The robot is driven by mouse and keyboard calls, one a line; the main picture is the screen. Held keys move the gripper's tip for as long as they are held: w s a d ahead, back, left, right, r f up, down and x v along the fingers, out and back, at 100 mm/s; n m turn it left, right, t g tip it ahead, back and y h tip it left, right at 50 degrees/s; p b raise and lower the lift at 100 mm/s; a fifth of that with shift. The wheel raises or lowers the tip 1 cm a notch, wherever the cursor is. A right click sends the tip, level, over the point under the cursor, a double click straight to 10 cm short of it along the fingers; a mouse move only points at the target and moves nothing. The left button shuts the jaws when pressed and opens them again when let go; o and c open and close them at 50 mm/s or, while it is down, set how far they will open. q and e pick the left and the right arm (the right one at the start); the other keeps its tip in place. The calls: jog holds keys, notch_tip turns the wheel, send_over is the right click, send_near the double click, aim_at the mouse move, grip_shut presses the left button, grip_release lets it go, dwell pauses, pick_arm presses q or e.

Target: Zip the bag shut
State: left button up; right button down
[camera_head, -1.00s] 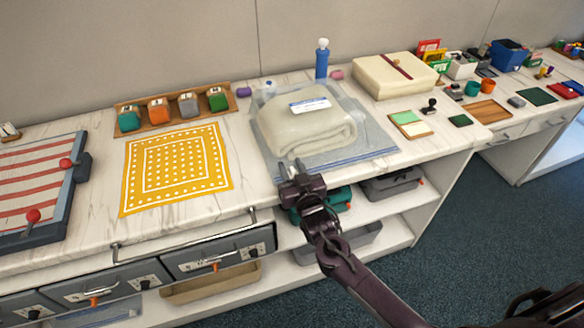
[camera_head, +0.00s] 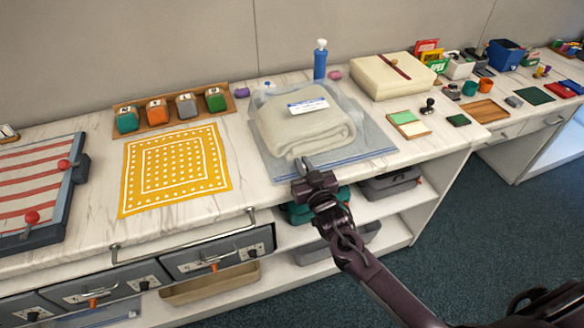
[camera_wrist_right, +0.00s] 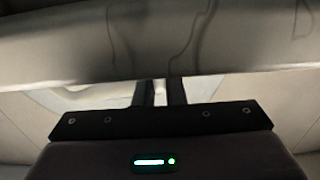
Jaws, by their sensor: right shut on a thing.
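The clear plastic bag (camera_head: 372,140) lies flat on the counter with a folded cream blanket (camera_head: 290,132) inside and a white-and-blue label on top. A blue zip strip (camera_head: 350,160) runs along the bag's front edge. My right gripper (camera_head: 306,164) is at this strip, left of its middle, with its fingers shut at the zip. The zip slider is too small and covered to make out. In the right wrist view the two fingers (camera_wrist_right: 160,93) are close together, their tips hidden behind a pale blurred surface. My left gripper is not in view.
A blue bottle (camera_head: 320,60) and a cream box (camera_head: 394,76) stand behind the bag. A yellow dotted cloth (camera_head: 210,190) lies to its left, a two-tone pad (camera_head: 409,125) to its right. Drawers and a shelf with grey bins (camera_head: 390,187) are below the counter edge.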

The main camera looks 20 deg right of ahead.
aim_at(390, 150)
jog(key=d, duration=1.4)
jog(key=shift+w+d+b, duration=0.25)
jog(key=shift+b, duration=0.05)
jog(key=d+b, duration=0.1)
jog(key=d, duration=0.5)
jog(key=d+b, duration=0.1)
jog(key=d, duration=0.6)
jog(key=shift+w+d+r+b, duration=0.1)
jog(key=shift+w+d+b, duration=0.1)
jog(key=shift+b, duration=0.2)
jog(key=c, duration=1.5)
grip_release()
jog(key=shift+s, duration=0.1)
jog(key=s, duration=0.7)
jog(key=shift+s+d, duration=0.15)
jog(key=shift+s, duration=0.15)
